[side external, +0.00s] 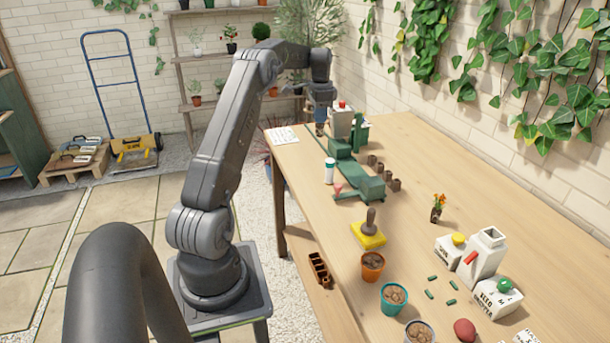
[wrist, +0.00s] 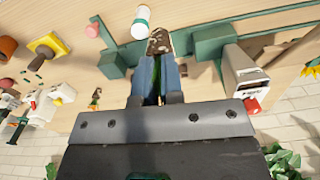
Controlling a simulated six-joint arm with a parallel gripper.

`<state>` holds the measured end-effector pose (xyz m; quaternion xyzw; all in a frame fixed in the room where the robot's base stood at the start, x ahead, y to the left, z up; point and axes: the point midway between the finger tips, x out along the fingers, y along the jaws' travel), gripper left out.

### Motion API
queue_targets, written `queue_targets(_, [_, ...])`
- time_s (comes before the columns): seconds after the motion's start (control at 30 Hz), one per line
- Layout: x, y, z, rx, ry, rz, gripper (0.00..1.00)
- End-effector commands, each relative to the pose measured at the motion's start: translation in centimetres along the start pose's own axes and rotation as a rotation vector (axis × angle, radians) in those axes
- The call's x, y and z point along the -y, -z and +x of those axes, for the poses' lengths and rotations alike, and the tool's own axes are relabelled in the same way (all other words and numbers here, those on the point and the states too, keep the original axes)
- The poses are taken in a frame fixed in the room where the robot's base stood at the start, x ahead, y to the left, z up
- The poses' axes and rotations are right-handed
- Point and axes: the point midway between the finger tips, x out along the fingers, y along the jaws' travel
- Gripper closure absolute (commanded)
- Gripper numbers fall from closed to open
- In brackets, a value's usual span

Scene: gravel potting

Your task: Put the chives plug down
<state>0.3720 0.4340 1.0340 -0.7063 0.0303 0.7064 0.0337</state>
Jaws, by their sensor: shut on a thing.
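My gripper (side external: 320,112) is over the far end of the wooden bench, beside a grey-white box with a red knob. In the wrist view my gripper (wrist: 161,72) has its blue fingers shut on the chives plug. The plug's brown soil block (wrist: 159,40) sticks out past the fingertips, and some green shows between the fingers. In the side view the plug (side external: 319,130) is a small brown shape under the fingers. I cannot tell whether it touches the surface below.
The box with the red knob (side external: 341,122) stands close to my gripper. A green machine (side external: 358,181) on a long track and a white bottle (side external: 329,171) are nearer. Several brown pots (side external: 385,177) stand in a row. Terracotta (side external: 373,267) and teal (side external: 394,299) pots are at the front.

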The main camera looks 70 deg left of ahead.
Motion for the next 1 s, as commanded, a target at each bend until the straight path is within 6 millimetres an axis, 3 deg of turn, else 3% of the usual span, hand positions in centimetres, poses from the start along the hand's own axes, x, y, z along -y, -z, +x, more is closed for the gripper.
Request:
queue_targets(0.27, [3.5,-4.4,0.3,0.001,-0.001,-0.100,1.00])
queue_targets(0.6, [3.2,-4.0,6.6,0.003,-0.004,-0.091,1.00])
queue_targets(1.0, [3.2,-4.0,11.7,0.001,-0.002,-0.091,1.00])
